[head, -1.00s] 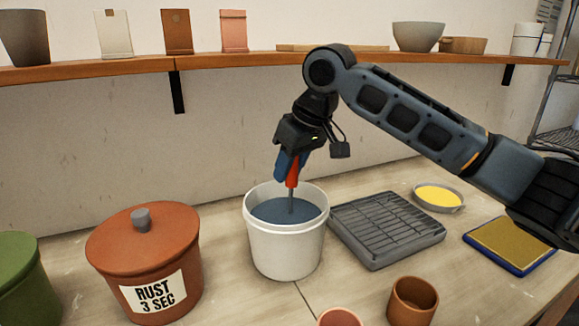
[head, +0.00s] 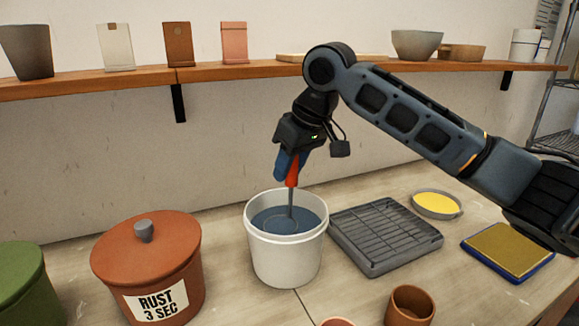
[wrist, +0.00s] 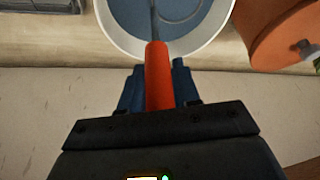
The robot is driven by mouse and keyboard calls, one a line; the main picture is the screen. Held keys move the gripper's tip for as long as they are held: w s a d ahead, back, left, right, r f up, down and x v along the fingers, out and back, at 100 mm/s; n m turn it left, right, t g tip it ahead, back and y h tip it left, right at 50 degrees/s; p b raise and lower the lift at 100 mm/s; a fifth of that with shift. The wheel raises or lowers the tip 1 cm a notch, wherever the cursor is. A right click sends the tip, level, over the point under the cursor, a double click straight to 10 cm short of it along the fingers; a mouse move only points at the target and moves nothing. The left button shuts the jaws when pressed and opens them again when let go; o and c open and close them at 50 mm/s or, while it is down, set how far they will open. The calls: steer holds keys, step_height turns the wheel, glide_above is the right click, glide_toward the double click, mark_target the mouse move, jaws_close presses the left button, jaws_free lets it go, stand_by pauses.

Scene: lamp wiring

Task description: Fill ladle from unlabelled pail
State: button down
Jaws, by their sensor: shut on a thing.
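A white pail (head: 285,258) without a label stands on the table and holds blue-grey liquid (head: 268,222). It also shows at the top of the wrist view (wrist: 128,43). My gripper (head: 290,172) is shut on the red handle of the ladle (head: 292,178), above the pail. The handle also shows between the blue fingers in the wrist view (wrist: 159,80). The ladle's grey shaft runs down into the pail. A round rim outline shows at the liquid's surface; I cannot tell how full the bowl is.
A lidded rust pot (head: 150,260) labelled "RUST 3 SEC" stands left of the pail, with a green pot (head: 22,285) beyond it. A grey rack tray (head: 385,235) is close on the right. A brown cup (head: 410,305) stands in front. A shelf (head: 230,72) runs behind.

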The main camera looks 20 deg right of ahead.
steer(key=shift+r+p, duration=3.15)
steer(key=shift+r, duration=1.25)
